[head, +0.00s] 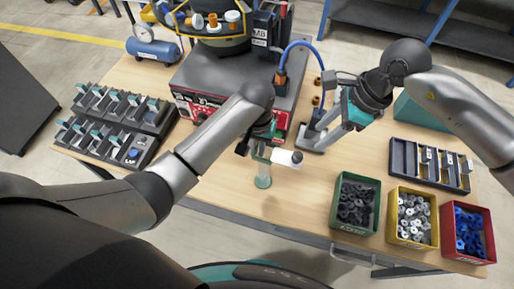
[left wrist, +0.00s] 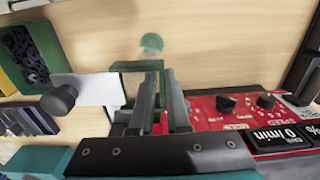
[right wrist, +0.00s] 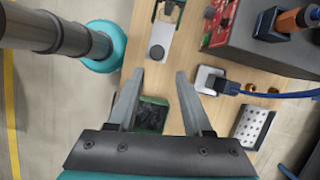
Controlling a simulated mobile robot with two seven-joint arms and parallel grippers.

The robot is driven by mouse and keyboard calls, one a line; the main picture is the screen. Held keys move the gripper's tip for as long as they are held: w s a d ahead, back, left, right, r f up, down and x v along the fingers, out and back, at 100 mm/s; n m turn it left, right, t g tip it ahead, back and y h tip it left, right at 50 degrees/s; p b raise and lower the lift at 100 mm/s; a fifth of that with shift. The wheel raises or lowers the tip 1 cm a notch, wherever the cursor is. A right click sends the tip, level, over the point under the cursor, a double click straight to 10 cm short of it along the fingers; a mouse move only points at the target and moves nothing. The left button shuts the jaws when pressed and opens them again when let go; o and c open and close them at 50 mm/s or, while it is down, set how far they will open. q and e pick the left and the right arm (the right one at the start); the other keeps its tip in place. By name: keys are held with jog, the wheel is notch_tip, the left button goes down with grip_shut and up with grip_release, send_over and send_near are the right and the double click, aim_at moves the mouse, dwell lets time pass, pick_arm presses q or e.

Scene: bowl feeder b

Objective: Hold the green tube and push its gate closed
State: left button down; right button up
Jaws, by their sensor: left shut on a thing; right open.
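The green tube (head: 263,178) is upright and see-through, and my left gripper (head: 262,140) is shut on its upper part. The tube's green frame (left wrist: 135,67) and round end (left wrist: 151,43) show beside the fingers (left wrist: 165,95) in the left wrist view. The gate, a white plate (head: 283,156) with a dark knob (head: 297,157), sticks out from the tube's right side. The gate plate also shows in the right wrist view (right wrist: 161,36), beyond my fingertips. My right gripper (right wrist: 158,78) is open and empty, apart from the knob.
Green (head: 336,212), yellow (head: 391,226) and red (head: 487,222) bins of small parts stand at the front right. The feeder machine (head: 225,75) stands behind the tube. A black divided tray (head: 400,165) lies right. Bare wooden table (head: 225,178) surrounds the tube.

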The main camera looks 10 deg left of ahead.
jog(key=shift+c, duration=0.3)
jog(key=c, duration=0.3)
jog(key=shift+s+d+f, duration=0.25)
jog(key=c, duration=0.3)
jog(key=s+d+y, duration=0.1)
jog(key=d+f+m+y, duration=0.1)
jog(key=s+d+m+y, duration=0.1)
jog(key=d, duration=0.1)
jog(key=shift+s+f, duration=0.3)
jog(key=shift+f, duration=0.05)
grip_shut()
jog(key=m+t+y, duration=0.1)
jog(key=m+t, duration=0.1)
send_near(288, 156)
jog(key=shift+s+f, duration=0.15)
jog(key=shift+f, duration=0.7)
jog(key=shift+s+f, duration=0.15)
jog(key=shift+f, duration=0.75)
